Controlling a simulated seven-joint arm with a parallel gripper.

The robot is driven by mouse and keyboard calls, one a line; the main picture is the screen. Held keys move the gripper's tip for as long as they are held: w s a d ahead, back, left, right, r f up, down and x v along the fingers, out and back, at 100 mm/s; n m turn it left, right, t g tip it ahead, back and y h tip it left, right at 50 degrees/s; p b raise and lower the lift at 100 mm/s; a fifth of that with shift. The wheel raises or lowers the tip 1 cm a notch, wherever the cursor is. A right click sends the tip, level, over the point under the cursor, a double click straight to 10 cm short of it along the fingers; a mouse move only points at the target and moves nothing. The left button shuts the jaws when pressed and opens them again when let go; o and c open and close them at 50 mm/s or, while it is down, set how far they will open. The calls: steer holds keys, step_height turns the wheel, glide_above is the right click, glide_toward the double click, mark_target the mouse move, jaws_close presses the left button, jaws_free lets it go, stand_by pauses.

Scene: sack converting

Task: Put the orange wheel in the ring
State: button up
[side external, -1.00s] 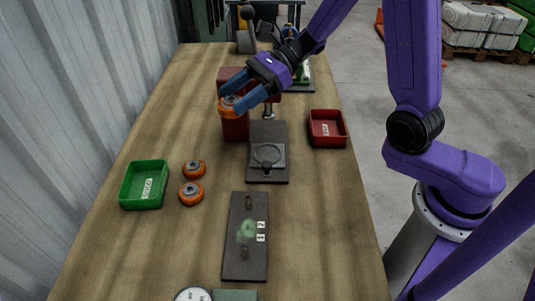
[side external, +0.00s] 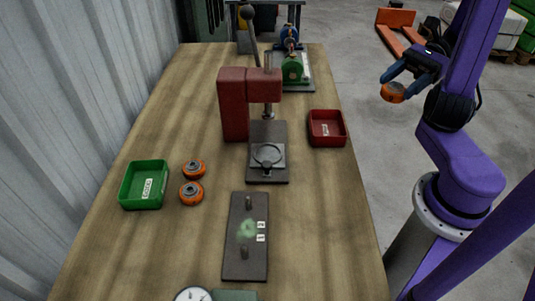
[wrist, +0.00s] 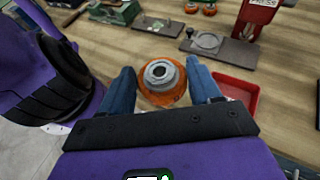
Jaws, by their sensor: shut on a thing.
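My gripper (side external: 390,82) is shut on an orange wheel (side external: 393,92) with a grey hub. It holds the wheel in the air off the right edge of the table. The wrist view shows the held wheel (wrist: 162,82) between the blue fingers (wrist: 162,90). The ring (side external: 268,156) sits on the dark base plate of the red press (side external: 235,105), far to the left of my gripper; it looks empty. The ring also shows in the wrist view (wrist: 207,41). Two more orange wheels, one behind (side external: 194,169) and one in front (side external: 191,193), lie on the table.
A green tray (side external: 124,192) is at the left and a red tray (side external: 344,139) right of the press. A dark plate with two pegs (side external: 245,268) lies in front. The press lever (side external: 251,32) stands up high. Bare wood lies between these.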

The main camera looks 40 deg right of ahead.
steer(key=s+d, duration=0.1)
steer(key=s, duration=0.2)
glide_above(273, 152)
steer(key=s+d, duration=0.3)
step_height(273, 152, down, 17)
steer(key=shift+w+a+r, duration=0.1)
steer(key=shift+a+r, duration=0.05)
steer(key=shift+r, duration=0.05)
steer(key=w+a, duration=0.2)
steer(key=shift+w+a+f, duration=0.35)
steer(key=shift+w+f, duration=0.05)
steer(key=shift+f, duration=0.35)
steer(key=shift+f, duration=0.15)
steer(key=o, duration=1.2)
